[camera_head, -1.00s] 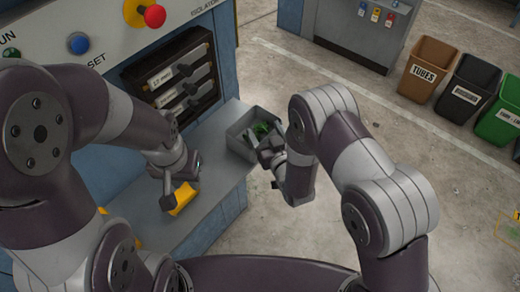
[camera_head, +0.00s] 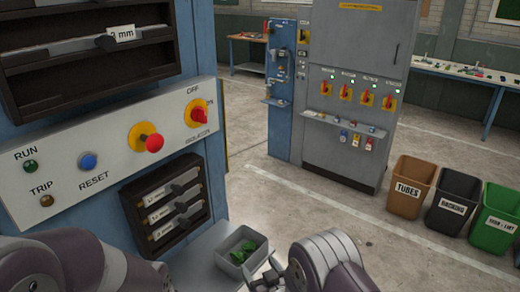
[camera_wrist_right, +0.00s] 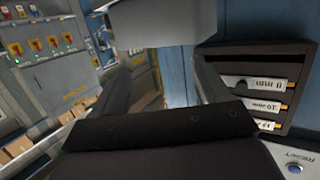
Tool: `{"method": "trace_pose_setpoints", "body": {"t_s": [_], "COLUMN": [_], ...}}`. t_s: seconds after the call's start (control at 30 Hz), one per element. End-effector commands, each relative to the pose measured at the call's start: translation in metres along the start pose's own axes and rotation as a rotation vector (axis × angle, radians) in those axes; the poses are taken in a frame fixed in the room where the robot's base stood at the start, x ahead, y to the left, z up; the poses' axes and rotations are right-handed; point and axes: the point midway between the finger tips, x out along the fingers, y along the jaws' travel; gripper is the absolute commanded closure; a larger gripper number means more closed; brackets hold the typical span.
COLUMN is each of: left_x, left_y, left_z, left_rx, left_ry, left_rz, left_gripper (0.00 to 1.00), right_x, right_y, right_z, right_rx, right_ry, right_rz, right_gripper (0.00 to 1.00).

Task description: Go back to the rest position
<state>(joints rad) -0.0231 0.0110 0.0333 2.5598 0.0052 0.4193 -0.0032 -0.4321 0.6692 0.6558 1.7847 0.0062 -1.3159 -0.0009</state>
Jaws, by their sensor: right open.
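My right gripper (camera_head: 266,278) shows at the bottom edge of the head view, beside the right side of a small grey bin (camera_head: 228,268) with green pieces (camera_head: 243,252) in it. In the right wrist view the two fingers of this gripper (camera_wrist_right: 162,85) stand apart, with nothing seen between them. My left arm shows only as links at the bottom left of the head view. My left gripper is outside the picture.
A blue machine with a control panel (camera_head: 110,150) and a dark gauge rack (camera_head: 170,210) stands close on the left. A grey cabinet (camera_head: 350,100) with red-yellow switches stands further back. Brown (camera_head: 411,187), black (camera_head: 453,202) and green bins (camera_head: 501,213) stand at right. Open floor lies between.

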Motion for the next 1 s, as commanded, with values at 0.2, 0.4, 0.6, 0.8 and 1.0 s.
{"method": "trace_pose_setpoints", "body": {"t_s": [0.2, 0.4, 0.6, 0.8, 1.0], "left_x": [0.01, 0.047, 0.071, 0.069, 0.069], "left_y": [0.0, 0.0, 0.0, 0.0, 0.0], "left_z": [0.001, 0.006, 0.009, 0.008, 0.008], "left_rx": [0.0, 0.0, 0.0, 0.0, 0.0], "left_ry": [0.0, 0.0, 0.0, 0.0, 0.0], "left_rz": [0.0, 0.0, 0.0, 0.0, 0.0], "left_gripper": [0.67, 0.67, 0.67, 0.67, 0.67], "right_x": [-0.076, -0.233, -0.284, -0.284, -0.283], "right_y": [0.014, 0.056, 0.087, 0.094, 0.094], "right_z": [0.105, 0.093, 0.056, 0.05, 0.05], "right_rx": [0.019, 0.177, 0.308, 0.324, 0.323], "right_ry": [-0.727, -1.294, -1.233, -1.211, -1.211], "right_rz": [0.029, 0.145, 0.268, 0.288, 0.287], "right_gripper": [0.25, 0.25, 0.25, 0.25, 0.25]}}
